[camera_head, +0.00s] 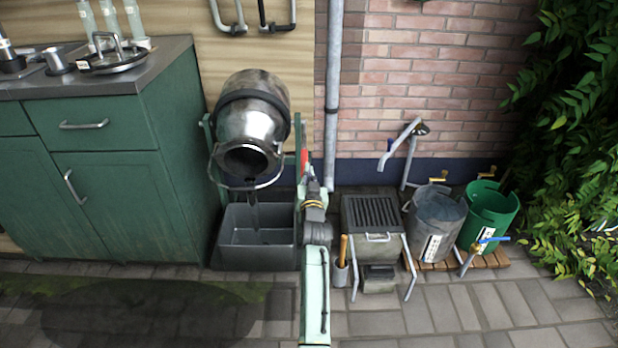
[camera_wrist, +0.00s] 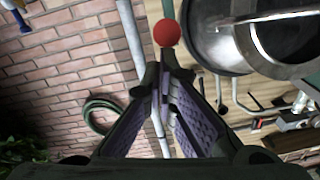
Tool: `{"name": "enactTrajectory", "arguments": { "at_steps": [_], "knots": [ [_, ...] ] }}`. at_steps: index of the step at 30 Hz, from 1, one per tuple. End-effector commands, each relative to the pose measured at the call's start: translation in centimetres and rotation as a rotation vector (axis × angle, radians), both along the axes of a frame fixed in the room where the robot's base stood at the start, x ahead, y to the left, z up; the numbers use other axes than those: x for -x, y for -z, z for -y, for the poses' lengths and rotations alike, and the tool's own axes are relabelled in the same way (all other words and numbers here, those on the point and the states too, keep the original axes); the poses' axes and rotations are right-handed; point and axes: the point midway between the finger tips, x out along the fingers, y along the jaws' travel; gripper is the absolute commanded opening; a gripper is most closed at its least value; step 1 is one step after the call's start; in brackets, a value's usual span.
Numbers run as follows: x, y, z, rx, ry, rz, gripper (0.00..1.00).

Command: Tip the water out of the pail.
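A metal pail-like vessel (camera_head: 250,115) hangs in a green frame, tipped with its dark mouth facing forward and down. A dark streak runs from the mouth into a grey trough (camera_head: 228,235) below; it looks like water. In the wrist view the shiny vessel (camera_wrist: 215,45) is at the upper right. A lever with a red ball knob (camera_wrist: 167,33) shows at my fingertips. My gripper (camera_wrist: 163,78) has its purple-padded fingers closed together around the lever's thin rod, below the knob. In the head view my gripper (camera_head: 307,180) is right of the vessel, partly hidden by my arm.
A green cabinet (camera_head: 110,200) stands left. A grated stand (camera_head: 372,213), a grey bucket (camera_head: 436,212) and a green bucket (camera_head: 488,212) stand right, below a bent pipe (camera_head: 398,140). A grey downpipe (camera_head: 333,100) runs behind my arm. The front paving is mostly clear.

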Motion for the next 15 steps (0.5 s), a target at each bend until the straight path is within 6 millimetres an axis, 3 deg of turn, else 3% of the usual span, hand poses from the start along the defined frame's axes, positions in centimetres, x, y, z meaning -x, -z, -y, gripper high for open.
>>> {"name": "enactTrajectory", "arguments": {
  "at_steps": [1, 15],
  "knots": [
    [-0.3, 1.5, 0.0, 0.001, -0.001, 0.007, 0.0],
    [-1.4, 5.1, 0.0, 0.001, 0.001, 0.1, 0.0]
  ]
}}
